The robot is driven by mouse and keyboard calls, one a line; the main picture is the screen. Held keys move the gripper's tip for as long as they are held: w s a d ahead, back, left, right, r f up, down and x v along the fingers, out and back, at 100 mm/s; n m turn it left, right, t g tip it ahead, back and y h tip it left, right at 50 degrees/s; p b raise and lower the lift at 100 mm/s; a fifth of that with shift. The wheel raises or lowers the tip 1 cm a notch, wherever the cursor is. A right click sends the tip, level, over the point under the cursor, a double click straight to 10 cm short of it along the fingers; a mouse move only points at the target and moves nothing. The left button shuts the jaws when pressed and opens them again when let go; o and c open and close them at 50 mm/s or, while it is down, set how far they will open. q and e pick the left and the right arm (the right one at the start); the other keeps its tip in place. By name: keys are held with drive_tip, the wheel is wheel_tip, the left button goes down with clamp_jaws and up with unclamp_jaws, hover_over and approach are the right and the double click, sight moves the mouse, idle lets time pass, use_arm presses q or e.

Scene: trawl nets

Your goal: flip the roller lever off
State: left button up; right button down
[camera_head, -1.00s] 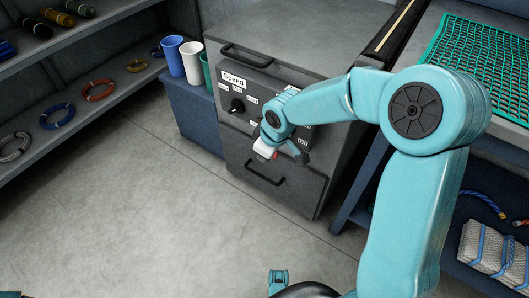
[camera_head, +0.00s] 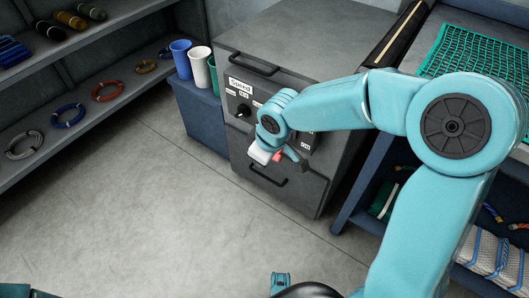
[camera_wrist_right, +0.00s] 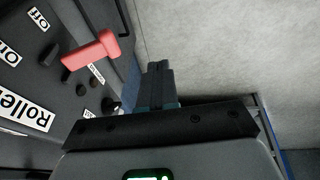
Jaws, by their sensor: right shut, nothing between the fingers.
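The roller lever (camera_wrist_right: 90,50) is a red bar with a wider end, standing out from a dark panel at the left of the right wrist view. The labels "Roller" (camera_wrist_right: 20,110), "On" (camera_wrist_right: 8,52) and "Off" (camera_wrist_right: 38,18) are around its base. I cannot tell for sure which label it leans to. My right gripper (camera_wrist_right: 159,70) is shut and empty, to the right of the lever and apart from it in that view. In the head view my right arm covers much of the grey cabinet's (camera_head: 290,50) control panel. My left gripper is not in view.
A dark knob (camera_head: 242,111) under a "Speed" label (camera_head: 240,86) is left of my right wrist. Handles stick out from the cabinet. A blue bin with cups (camera_head: 200,66) stands to its left, a bench with green net (camera_head: 470,55) to its right. The floor in front is clear.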

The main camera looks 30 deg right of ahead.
drive_tip(key=shift+s+a+r+p, duration=0.3)
drive_tip(key=shift+s+a+r, duration=0.95)
drive_tip(key=shift+r, duration=0.2)
drive_tip(key=shift+f, duration=0.1)
drive_tip(key=s+a+f+m+g+y, duration=0.1)
drive_tip(key=s+a+f+m, duration=0.15)
drive_tip(key=s+f, duration=0.45)
drive_tip(key=s+a+f+m+g+y, duration=0.15)
drive_tip(key=a+f, duration=0.25)
drive_tip(key=f, duration=0.7)
drive_tip(key=s+a+f+m+g+y, duration=0.1)
drive_tip(key=s+a+f+m, duration=0.3)
drive_tip(key=f, duration=0.5)
wheel_tip(320, 180, up, 24)
drive_tip(key=s+p, duration=0.2)
drive_tip(key=p, duration=2.3)
drive_tip(key=shift+d+r+n, duration=0.15)
drive_tip(key=shift+d+n, duration=0.25)
